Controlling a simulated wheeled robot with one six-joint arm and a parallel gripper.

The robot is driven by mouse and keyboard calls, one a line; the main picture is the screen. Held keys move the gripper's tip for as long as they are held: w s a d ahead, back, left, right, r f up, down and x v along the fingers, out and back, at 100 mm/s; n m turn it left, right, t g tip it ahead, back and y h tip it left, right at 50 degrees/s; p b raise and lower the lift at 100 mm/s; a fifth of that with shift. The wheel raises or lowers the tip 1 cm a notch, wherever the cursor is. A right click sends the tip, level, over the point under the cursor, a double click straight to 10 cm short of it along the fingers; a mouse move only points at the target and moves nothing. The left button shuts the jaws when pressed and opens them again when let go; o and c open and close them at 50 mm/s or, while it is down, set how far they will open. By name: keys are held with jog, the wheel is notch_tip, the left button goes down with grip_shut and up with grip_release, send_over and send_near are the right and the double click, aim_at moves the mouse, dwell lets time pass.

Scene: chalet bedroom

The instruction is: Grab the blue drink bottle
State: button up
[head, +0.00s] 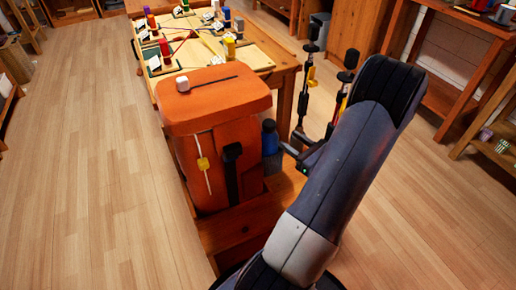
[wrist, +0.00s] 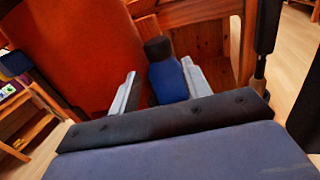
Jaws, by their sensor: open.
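The blue drink bottle (head: 270,138) has a dark cap and stands upright against the right side of an orange backpack (head: 217,140), in what looks like its side pocket. In the wrist view the bottle (wrist: 168,80) shows between the two pale fingers of my gripper (wrist: 160,88). The fingers are open, one on each side of it. I cannot tell whether either finger touches it. In the head view my gripper (head: 300,158) is just right of the bottle, partly hidden by my arm. The lower part of the bottle is hidden in both views.
The backpack stands on a low wooden bench (head: 236,222). Two trekking poles (head: 305,90) stand close behind my gripper. A table (head: 262,62) with several small coloured items is behind the backpack. The wooden floor (head: 95,170) at left is clear.

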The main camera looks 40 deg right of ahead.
aim_at(274, 129)
jog(key=w+b, duration=0.1)
jog(key=w, duration=0.9)
jog(key=shift+w+a+r, duration=0.1)
jog(key=shift+r, duration=0.05)
grip_shut()
dwell(0.4)
